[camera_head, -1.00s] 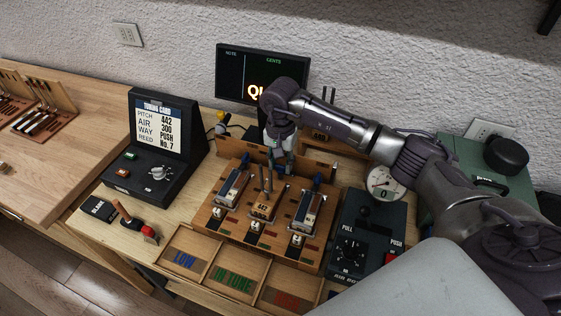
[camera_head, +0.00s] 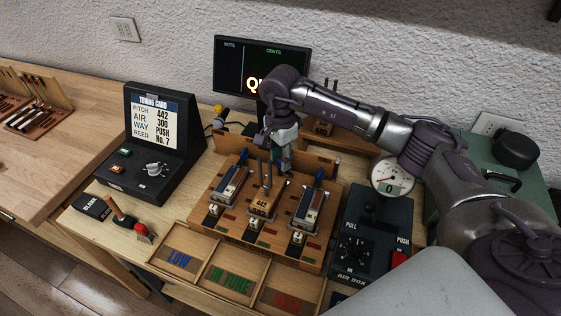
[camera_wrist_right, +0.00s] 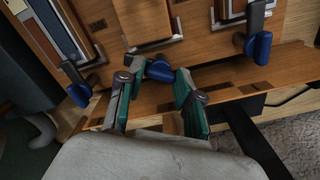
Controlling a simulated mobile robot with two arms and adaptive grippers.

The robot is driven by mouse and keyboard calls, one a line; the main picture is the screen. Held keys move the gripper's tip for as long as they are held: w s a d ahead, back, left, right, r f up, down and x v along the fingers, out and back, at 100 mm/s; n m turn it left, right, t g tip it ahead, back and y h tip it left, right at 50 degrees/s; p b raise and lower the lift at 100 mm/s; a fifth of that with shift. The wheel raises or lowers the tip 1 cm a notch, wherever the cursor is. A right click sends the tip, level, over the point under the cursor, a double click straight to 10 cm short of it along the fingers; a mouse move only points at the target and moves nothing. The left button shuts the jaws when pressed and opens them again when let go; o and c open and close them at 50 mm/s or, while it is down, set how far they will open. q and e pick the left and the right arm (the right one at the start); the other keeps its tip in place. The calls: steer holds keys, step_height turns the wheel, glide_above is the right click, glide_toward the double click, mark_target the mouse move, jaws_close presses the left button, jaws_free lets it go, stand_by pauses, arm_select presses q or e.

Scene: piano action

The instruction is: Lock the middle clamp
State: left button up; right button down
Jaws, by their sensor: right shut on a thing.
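The wooden fixture (camera_head: 225,238) holds three blocks in a row, and the middle block (camera_head: 262,203) has two upright prongs. My right gripper (camera_head: 283,168) reaches down behind the middle block. In the right wrist view my right gripper (camera_wrist_right: 160,74) is shut on the blue handle of the middle clamp (camera_wrist_right: 160,70), which lies between its green-padded fingers. The gripper largely hides this clamp in the head view. The left clamp's blue handle (camera_head: 243,157) and the right clamp's blue handle (camera_head: 321,174) stand upright on either side. My left gripper is not in view.
A black box with a tuning card (camera_head: 160,118) stands left, and a dark screen (camera_head: 262,70) behind. The air box (camera_head: 372,235) with a gauge (camera_head: 392,174) is right of the fixture. Open wooden trays (camera_head: 230,270) lie in front. My right arm crosses the right side.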

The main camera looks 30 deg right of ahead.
steer(key=m+b, duration=0.2)
steer(key=m, duration=0.3)
steer(key=shift+f+m, duration=0.1)
steer(key=shift+m, duration=0.3)
steer(key=m+b, duration=0.2)
steer(key=m, duration=0.3)
steer(key=shift+m, duration=0.4)
steer(key=c, duration=0.8)
jaws_free()
steer(key=shift+o, duration=0.2)
steer(key=shift+r, duration=0.2)
step_height(320, 180, up, 12)
